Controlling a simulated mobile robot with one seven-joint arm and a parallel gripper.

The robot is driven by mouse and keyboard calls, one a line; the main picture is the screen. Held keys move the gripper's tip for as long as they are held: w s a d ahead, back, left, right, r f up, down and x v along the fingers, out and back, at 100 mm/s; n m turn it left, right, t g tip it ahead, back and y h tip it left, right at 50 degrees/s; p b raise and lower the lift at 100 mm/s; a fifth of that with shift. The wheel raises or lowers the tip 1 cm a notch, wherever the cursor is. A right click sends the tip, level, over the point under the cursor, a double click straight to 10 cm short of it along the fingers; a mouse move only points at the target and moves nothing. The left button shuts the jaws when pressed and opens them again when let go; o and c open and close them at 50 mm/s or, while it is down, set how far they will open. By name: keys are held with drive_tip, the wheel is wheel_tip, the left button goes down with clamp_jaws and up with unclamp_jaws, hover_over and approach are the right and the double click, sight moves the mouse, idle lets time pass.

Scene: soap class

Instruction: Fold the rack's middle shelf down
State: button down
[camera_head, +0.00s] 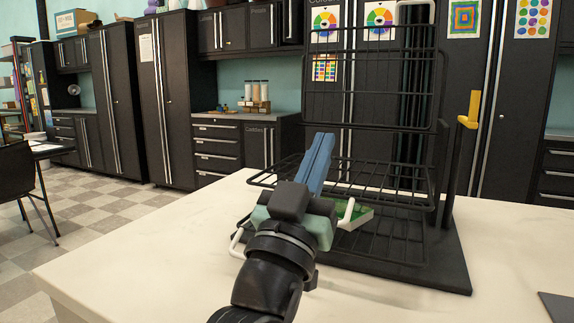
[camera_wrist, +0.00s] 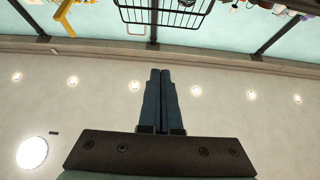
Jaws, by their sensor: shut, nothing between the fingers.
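A black wire rack stands on a dark base (camera_head: 440,262) on the pale table. One wire panel (camera_head: 370,82) stands upright at its top. Below it a wire shelf (camera_head: 385,196) lies about level, and a lower wire shelf (camera_head: 385,248) lies near the base. I cannot tell for sure which of these is the middle shelf. My gripper (camera_head: 322,142) is shut and empty, its blue fingers pointing up in front of the level shelf and below the upright panel. The wrist view shows the closed fingers (camera_wrist: 160,75) below a wire grid (camera_wrist: 165,18), apart from it in the picture.
A yellow piece (camera_head: 470,108) tops a black post at the rack's right. A green and white item (camera_head: 356,217) lies low in the rack. The tabletop (camera_head: 130,250) is clear at left.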

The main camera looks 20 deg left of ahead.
drive_tip(key=s+f, duration=0.3)
drive_tip(key=s, duration=1.3)
drive_tip(key=w+d+r+t, duration=0.1)
drive_tip(key=d+r+t, duration=0.2)
drive_tip(key=d+r, duration=1.1)
wheel_tip(320, 180, up, 32)
drive_tip(key=p, duration=3.2)
drive_tip(key=shift+f+p, duration=0.2)
drive_tip(key=shift+p, duration=0.2)
